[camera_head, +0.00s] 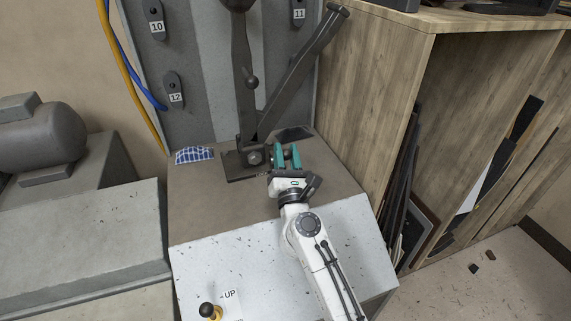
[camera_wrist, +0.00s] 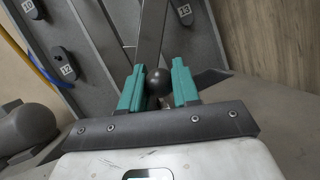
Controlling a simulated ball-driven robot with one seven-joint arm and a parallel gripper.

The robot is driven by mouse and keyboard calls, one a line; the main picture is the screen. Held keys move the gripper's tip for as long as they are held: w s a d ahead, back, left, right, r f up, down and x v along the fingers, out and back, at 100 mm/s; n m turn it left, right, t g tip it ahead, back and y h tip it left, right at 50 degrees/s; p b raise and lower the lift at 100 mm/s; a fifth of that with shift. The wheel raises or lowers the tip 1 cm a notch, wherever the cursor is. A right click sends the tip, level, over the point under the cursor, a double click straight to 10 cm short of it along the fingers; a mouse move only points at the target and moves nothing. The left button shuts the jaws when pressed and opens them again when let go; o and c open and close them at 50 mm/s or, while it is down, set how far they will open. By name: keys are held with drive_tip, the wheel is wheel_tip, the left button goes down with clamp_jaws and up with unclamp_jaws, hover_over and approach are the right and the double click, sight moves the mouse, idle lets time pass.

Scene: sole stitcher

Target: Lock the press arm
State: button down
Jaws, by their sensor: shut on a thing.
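The press (camera_head: 254,130) is dark metal and stands on a plate on the brown bench top. A long arm (camera_head: 300,75) slants from its base to the upper right and ends in a short crossbar. A thicker upright bar (camera_head: 243,55) stands to its left. My gripper (camera_head: 287,152), with teal fingers, is low at the right of the press base. In the wrist view my gripper (camera_wrist: 158,84) is shut on a dark round knob (camera_wrist: 158,79) between its fingers. The knob's stem and mounting are mostly hidden.
A blue checked cloth (camera_head: 194,154) lies left of the base. A wooden shelf (camera_head: 375,70) stands close on the right. Numbered dark holders (camera_head: 174,90) hang on the grey back panel. A yellow-based knob (camera_head: 210,311) labelled UP is on the pale front panel.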

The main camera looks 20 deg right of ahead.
drive_tip(key=shift+s+f+t+b, duration=0.15)
drive_tip(key=shift+f+t+b, duration=0.25)
drive_tip(key=shift+b, duration=0.6)
drive_tip(key=shift+s+b, duration=0.1)
drive_tip(key=shift+b, duration=0.55)
drive_tip(key=c, duration=0.9)
unclamp_jaws()
drive_tip(key=shift+r, duration=0.1)
drive_tip(key=shift+o, duration=0.2)
drive_tip(key=b+v, duration=0.1)
drive_tip(key=v, duration=1)
drive_tip(key=shift+a, duration=0.1)
